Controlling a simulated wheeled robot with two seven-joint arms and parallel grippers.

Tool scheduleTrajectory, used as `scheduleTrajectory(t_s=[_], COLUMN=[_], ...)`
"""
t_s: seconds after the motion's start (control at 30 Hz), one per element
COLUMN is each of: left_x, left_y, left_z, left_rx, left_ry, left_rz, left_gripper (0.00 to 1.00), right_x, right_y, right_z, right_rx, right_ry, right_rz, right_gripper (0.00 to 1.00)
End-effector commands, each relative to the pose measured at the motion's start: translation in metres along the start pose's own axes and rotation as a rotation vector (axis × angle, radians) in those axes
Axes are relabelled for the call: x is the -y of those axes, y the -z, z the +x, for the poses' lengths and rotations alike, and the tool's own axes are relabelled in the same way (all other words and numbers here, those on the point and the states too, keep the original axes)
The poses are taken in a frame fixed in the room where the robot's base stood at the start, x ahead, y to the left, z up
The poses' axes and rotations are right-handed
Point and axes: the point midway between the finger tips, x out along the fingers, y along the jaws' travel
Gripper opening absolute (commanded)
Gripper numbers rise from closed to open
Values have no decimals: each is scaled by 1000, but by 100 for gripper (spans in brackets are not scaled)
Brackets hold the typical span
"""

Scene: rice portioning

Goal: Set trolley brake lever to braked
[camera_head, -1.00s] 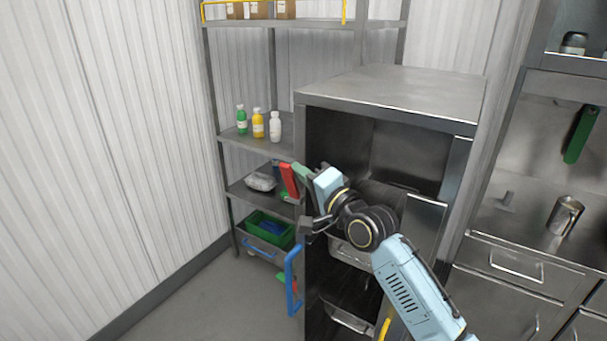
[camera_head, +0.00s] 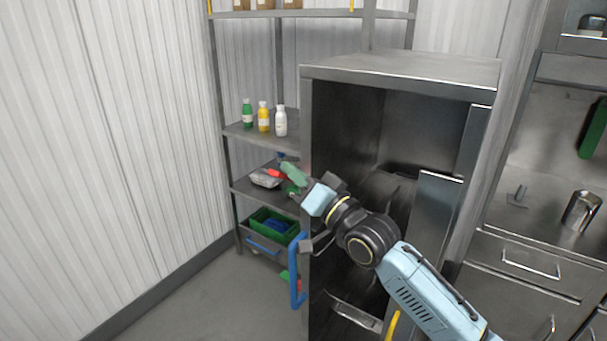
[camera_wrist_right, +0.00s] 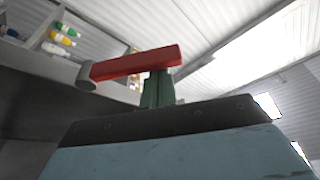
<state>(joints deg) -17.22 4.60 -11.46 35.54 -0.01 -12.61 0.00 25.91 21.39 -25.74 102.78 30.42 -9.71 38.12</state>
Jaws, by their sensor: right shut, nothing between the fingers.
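The red brake lever (camera_wrist_right: 135,64) lies across above my green fingertips in the right wrist view, with a round grey pivot at its left end. In the head view only a short red part of the lever (camera_head: 274,172) shows to the left of my fingers. My right gripper (camera_head: 292,173) is shut and holds nothing; its fingers (camera_wrist_right: 158,88) are right beside the lever and appear to touch it. The tall steel trolley (camera_head: 400,72) has a blue handle (camera_head: 298,270) on its left side. My left gripper is out of view.
A grey shelf rack (camera_head: 255,133) behind the trolley holds a green, a yellow and a white bottle (camera_head: 281,121). A green crate (camera_head: 273,228) stands low on it. A steel counter (camera_head: 510,222) with a metal cup (camera_head: 581,210) is at right. The floor at left is clear.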

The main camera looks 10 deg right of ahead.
Motion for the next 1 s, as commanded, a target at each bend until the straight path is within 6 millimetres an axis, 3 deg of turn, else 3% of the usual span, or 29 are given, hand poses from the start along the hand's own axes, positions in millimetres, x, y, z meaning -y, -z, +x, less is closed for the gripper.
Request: scheduleTrajectory(t_s=[0.4, 1.0], left_x=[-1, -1], left_y=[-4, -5], left_z=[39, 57], left_rx=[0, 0], left_ry=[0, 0], left_rz=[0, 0], left_gripper=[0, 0], right_x=[-5, -11], right_y=[-33, -51], right_z=[-12, -19], right_rx=[1, 0], right_ry=[124, 212], right_rz=[-359, -610], right_gripper=[0, 0])
